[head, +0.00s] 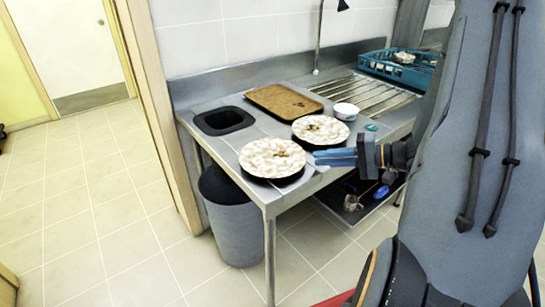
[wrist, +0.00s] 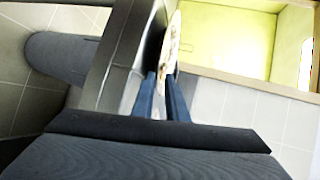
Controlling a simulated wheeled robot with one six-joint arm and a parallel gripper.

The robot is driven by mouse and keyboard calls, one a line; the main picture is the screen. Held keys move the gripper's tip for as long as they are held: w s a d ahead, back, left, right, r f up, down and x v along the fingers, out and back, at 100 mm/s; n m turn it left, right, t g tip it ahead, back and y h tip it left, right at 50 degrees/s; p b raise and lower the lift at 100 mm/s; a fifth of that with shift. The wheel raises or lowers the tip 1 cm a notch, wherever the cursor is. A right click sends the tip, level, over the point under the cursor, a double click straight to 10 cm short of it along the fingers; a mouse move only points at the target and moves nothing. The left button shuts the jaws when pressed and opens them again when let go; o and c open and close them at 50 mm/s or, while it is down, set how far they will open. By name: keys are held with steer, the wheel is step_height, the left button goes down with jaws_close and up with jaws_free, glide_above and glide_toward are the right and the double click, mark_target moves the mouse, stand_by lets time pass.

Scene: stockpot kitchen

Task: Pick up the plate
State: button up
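Two round plates with a mottled cream and brown surface are on the steel counter in the head view. One plate (head: 272,158) is at the front edge, and the other plate (head: 320,130) is farther back to the right. My gripper (head: 318,157), with blue fingers, is level at the counter's front edge, just right of the front plate. Whether the rim touches a finger is unclear.
A brown tray (head: 284,101), a small white bowl (head: 346,111) and a square counter opening (head: 223,121) lie behind the plates. A blue rack (head: 397,67) stands at the back right. A grey bin (head: 232,215) is under the counter. The floor at left is clear.

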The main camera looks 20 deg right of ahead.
mark_target(305, 159)
steer(key=p+x, duration=0.1)
steer(key=x, duration=0.3)
steer(key=shift+s+f, duration=0.1)
jaws_close()
step_height(305, 159, up, 10)
steer(key=b, duration=0.1)
steer(key=shift+b, duration=0.4)
stand_by(0.3)
steer(key=shift+a, duration=0.1)
stand_by(0.3)
